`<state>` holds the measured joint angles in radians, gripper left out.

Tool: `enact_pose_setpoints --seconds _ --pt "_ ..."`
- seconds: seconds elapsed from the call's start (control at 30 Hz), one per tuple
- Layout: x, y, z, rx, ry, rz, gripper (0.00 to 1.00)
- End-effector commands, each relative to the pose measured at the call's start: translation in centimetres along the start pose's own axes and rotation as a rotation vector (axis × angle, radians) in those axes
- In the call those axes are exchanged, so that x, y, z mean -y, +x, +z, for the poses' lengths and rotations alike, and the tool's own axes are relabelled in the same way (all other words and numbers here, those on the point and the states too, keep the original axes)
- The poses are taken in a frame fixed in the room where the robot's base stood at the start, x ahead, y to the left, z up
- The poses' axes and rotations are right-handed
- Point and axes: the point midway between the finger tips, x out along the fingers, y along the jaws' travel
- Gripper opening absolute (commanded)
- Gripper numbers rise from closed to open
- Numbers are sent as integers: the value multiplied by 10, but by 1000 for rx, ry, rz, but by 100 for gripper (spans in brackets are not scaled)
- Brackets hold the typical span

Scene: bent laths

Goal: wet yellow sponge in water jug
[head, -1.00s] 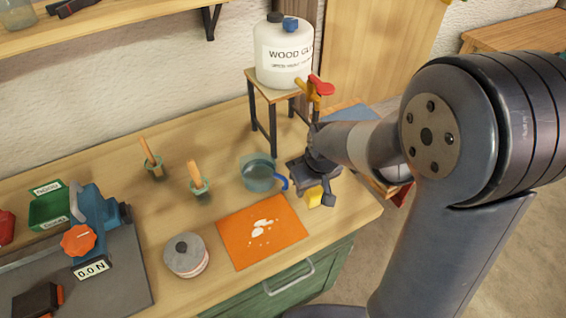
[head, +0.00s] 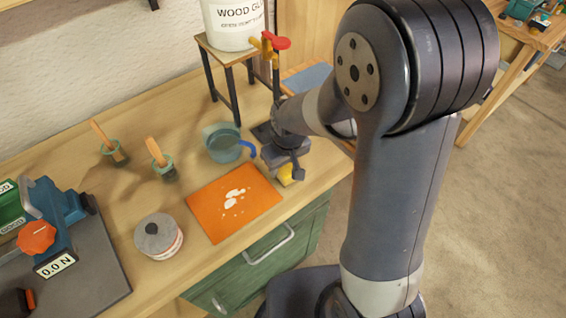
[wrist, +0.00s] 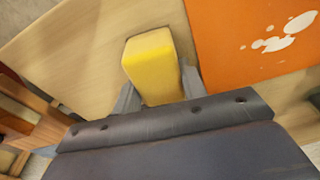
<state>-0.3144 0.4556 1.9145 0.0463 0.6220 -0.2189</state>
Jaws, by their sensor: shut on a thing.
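The yellow sponge (wrist: 151,62) is a small block between the two fingers of my gripper (wrist: 157,92) in the wrist view. My gripper is shut on it. In the head view the sponge (head: 286,177) shows below my gripper (head: 290,168), near the right end of the bench. The water jug (head: 224,144) is a see-through teal jug with a blue handle. It stands on the bench just left of my gripper, apart from the sponge. The sponge's underside is hidden.
An orange mat (head: 218,212) with white splashes lies in front of the jug. A round tin (head: 159,238) and two brush pots (head: 163,166) stand to the left. A wood glue bottle (head: 235,28) sits on a small stand (head: 231,92) behind. A green drawer (head: 262,262) is below the bench.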

Motion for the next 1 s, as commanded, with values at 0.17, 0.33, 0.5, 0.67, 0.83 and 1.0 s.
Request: enact_pose_setpoints --seconds 0.17,0.33,0.5,0.67,0.83,1.0 --pt "0 -1 0 0 0 0 43" --pt "0 -1 0 0 0 0 57" --pt "0 -1 0 0 0 0 65" --pt "0 -1 0 0 0 0 65" --pt "0 -12 -1 -2 0 0 65" --pt "0 -38 -1 -6 0 1 65"
